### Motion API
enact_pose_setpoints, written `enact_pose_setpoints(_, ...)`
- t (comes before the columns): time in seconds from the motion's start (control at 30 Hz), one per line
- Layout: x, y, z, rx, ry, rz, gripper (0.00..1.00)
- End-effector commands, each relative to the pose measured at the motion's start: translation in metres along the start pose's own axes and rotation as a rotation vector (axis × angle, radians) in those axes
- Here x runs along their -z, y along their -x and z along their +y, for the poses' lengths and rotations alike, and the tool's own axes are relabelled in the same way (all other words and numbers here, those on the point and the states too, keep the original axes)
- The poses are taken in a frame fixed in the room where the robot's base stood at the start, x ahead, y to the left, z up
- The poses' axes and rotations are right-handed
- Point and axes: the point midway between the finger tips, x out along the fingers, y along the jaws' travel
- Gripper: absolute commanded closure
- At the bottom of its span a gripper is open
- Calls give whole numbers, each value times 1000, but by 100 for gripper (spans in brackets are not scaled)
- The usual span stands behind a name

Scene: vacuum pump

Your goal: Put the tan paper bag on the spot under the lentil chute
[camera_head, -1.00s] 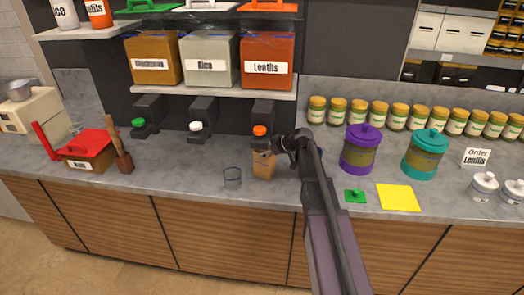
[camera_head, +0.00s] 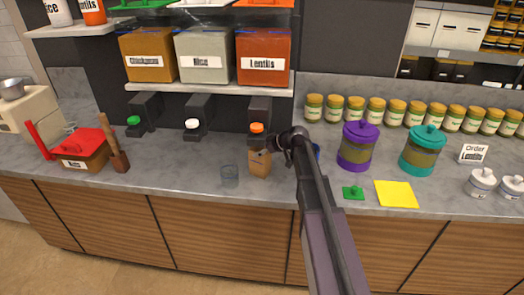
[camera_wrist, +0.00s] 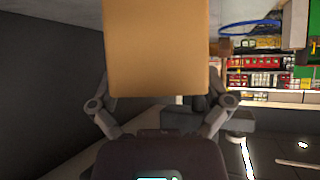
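The tan paper bag (camera_head: 260,163) is upright below the lentil chute (camera_head: 257,128), the one with the orange cap under the orange "Lentils" bin (camera_head: 264,55). It sits slightly right of and in front of the cap; I cannot tell whether its base touches the counter. My gripper (camera_head: 279,151) is at the bag's right side. In the wrist view the bag (camera_wrist: 155,48) fills the space between my two fingers, which are shut on it. The bag hides the fingertips and the spot under the chute.

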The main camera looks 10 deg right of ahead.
Motion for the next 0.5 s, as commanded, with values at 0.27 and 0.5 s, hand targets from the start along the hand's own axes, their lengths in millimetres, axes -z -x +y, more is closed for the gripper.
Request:
enact_pose_setpoints(0.27, 0, 0, 0, 0, 0, 0, 0)
enact_pose_setpoints(0.5, 4, 5, 0, 0, 0, 0, 0)
